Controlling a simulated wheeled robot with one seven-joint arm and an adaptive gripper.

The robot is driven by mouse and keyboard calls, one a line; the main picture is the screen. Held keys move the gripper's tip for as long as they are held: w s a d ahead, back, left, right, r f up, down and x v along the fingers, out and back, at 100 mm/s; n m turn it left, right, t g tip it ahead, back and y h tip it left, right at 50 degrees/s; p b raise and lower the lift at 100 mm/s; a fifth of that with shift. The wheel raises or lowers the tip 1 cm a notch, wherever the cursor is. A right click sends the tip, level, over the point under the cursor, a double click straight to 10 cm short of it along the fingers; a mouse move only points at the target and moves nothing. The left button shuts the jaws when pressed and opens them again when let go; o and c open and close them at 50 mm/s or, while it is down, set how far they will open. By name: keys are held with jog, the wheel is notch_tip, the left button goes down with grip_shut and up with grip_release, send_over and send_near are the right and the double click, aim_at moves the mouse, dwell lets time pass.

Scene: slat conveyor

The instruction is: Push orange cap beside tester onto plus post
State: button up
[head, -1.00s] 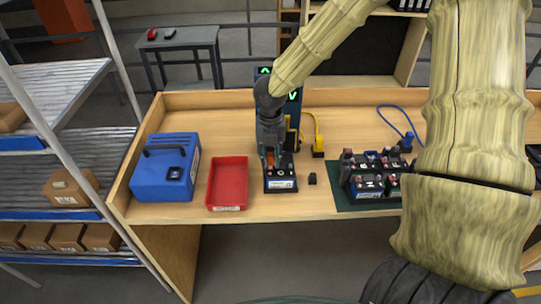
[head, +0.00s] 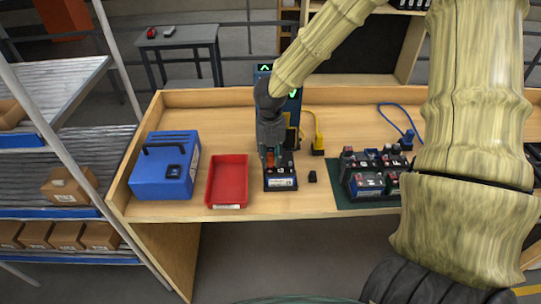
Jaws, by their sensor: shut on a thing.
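My gripper (head: 271,157) points down over the black battery (head: 281,184) at the middle of the workbench. It is shut on the orange cap (head: 270,156), of which only a small part shows between the fingers. The cap is at the battery's top, near its left post; I cannot tell whether it sits on the post or just above it. The post markings are too small to read. The tester (head: 293,108), a dark blue upright unit with green lit signs, stands behind my gripper and is partly hidden by it.
A small black cap (head: 312,176) lies right of the battery. A red tray (head: 228,182) and a blue case (head: 165,168) stand to the left. Several batteries stand on a green mat (head: 345,199) to the right. A yellow clamp (head: 318,145) with its cable lies behind.

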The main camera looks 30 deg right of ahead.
jog(key=shift+f+b, duration=0.35)
jog(key=shift+f, duration=0.3)
jog(key=o, duration=0.8)
jog(key=shift+r, duration=0.1)
notch_tip(320, 180, up, 12)
jog(key=shift+f, duration=0.1)
dwell(0.6)
